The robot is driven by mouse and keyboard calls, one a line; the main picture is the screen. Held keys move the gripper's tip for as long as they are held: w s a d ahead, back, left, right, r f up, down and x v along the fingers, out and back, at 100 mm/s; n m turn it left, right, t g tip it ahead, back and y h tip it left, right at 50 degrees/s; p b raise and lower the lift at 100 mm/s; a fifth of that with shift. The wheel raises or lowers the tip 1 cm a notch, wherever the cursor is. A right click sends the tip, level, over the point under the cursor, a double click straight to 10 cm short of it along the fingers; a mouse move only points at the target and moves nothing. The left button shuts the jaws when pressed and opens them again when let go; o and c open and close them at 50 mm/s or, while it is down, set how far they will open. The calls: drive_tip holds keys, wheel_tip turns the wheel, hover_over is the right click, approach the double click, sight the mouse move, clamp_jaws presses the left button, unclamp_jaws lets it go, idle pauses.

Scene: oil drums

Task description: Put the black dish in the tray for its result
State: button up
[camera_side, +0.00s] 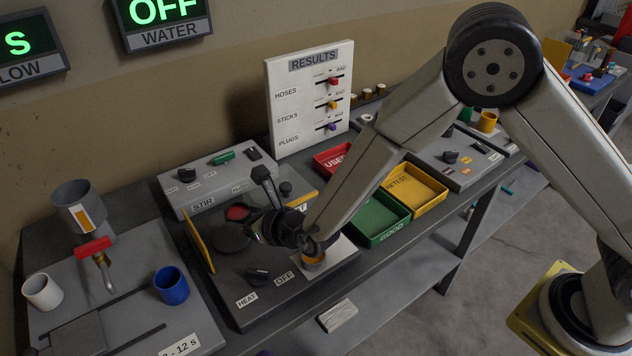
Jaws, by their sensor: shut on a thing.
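A dark round disc, which looks like the black dish (231,238), is above the grey heater station at the left end of my gripper (254,233). My gripper is shut on it, though the fingertips are dark against the dark station and hard to make out. Three trays lie to the right: a red one marked USED (326,164), partly hidden by my arm, a green one marked GOOD (388,236), and a yellow one marked RETEST (431,204). The dish's contents cannot be made out.
A RESULTS board (308,97) with three sliders stands behind. A red disc (237,212) and a yellow upright plate (199,240) are close to the dish. An orange-banded cup (314,262) stands beneath my wrist. A blue cup (171,285) stands left.

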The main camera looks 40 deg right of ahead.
sight(239, 242)
drive_tip(key=shift+w+a+f, duration=0.3)
drive_tip(key=shift+w+f, duration=0.35)
drive_tip(key=shift+f, duration=0.2)
drive_tip(key=shift+w+a+f, duration=0.25)
drive_tip(key=shift+w+f, duration=0.35)
drive_tip(key=shift+f, duration=0.2)
drive_tip(key=shift+w+f, duration=0.1)
drive_tip(key=shift+w+a+f, duration=0.2)
drive_tip(key=shift+w+f, duration=0.1)
drive_tip(key=shift+f, duration=0.15)
drive_tip(key=shift+w+f, duration=0.1)
drive_tip(key=shift+f, duration=1.35)
drive_tip(key=shift+f, duration=0.2)
drive_tip(key=o, duration=1.3)
drive_tip(key=shift+v, duration=6)
